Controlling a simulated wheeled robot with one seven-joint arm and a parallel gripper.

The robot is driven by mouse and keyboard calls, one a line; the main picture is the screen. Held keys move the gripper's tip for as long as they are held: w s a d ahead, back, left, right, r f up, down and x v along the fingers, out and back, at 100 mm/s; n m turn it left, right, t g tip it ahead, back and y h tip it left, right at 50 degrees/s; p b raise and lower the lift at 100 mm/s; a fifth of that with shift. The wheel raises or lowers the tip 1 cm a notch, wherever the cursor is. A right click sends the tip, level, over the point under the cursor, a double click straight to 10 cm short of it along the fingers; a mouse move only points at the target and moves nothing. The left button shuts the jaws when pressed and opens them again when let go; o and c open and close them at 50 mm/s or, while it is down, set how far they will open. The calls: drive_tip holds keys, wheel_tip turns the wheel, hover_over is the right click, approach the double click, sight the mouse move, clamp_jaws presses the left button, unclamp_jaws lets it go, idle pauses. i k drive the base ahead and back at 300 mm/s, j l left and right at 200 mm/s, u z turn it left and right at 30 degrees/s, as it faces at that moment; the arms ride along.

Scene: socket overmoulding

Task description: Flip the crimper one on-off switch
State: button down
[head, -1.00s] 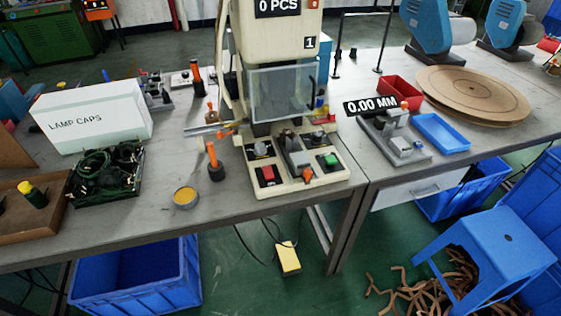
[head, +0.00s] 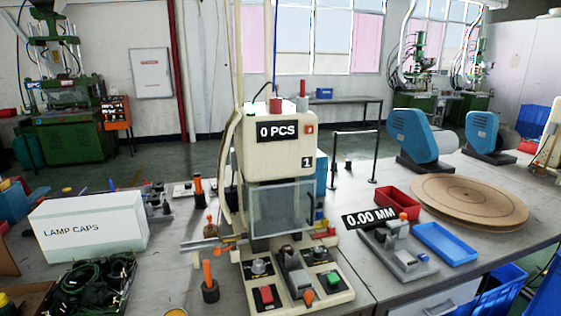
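Crimper one (head: 272,150) is the cream machine in the middle of the bench, marked "0 PCS" and "1". A clear guard (head: 280,208) covers its front. Its base has a red button or switch (head: 266,294) at the left and a green one (head: 333,279) at the right, each on a black plate. A small red control (head: 309,129) sits high on the right of its front face, and red and white knobs top it. I cannot tell which of these is the on-off switch, or its position. My gripper is not in view.
An orange-handled tool (head: 209,283) stands left of the crimper base. The lamp caps box (head: 88,228) and green cables (head: 95,285) are further left. A gauge (head: 398,250), blue tray (head: 444,243), red bin (head: 398,201) and round board (head: 470,200) are to the right.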

sight(265, 290)
drive_tip(key=i+u, duration=0.15)
drive_tip(key=u, duration=0.2)
drive_tip(key=i+u, duration=0.15)
drive_tip(key=u, duration=0.2)
drive_tip(key=i+l+u, duration=0.15)
drive_tip(key=u, duration=0.2)
